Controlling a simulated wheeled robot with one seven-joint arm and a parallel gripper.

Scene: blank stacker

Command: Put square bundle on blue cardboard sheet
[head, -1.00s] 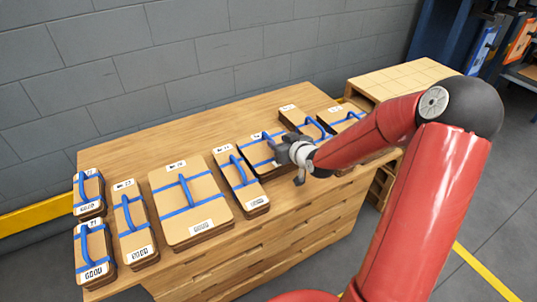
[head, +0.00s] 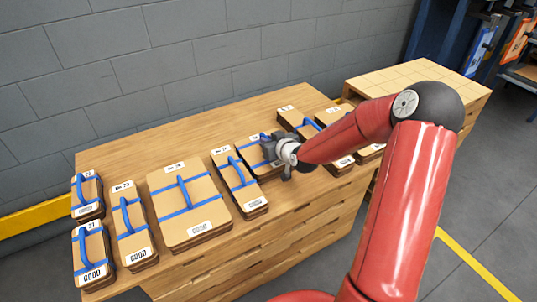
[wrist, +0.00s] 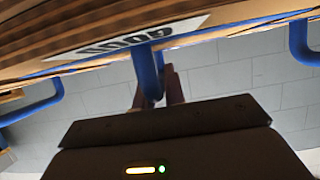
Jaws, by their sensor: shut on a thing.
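My gripper (head: 270,148) is shut on the blue strap handle (wrist: 149,72) of a cardboard bundle (head: 270,170) on the wooden table. The arm partly covers this bundle in the head view, so its full outline is hidden. In the wrist view its layered edge and white label (wrist: 125,42) fill the top, and the fingers (wrist: 160,90) are at the strap. I cannot tell whether it is clear of the table. A blue panel (head: 483,42) stands on the rack at the far right; I cannot tell whether it is the cardboard sheet.
Several other strapped bundles stand on the table (head: 130,155): a large wide one (head: 205,190) left of centre, a narrow one (head: 240,180) close beside the held one, and others right. The grey wall is behind.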

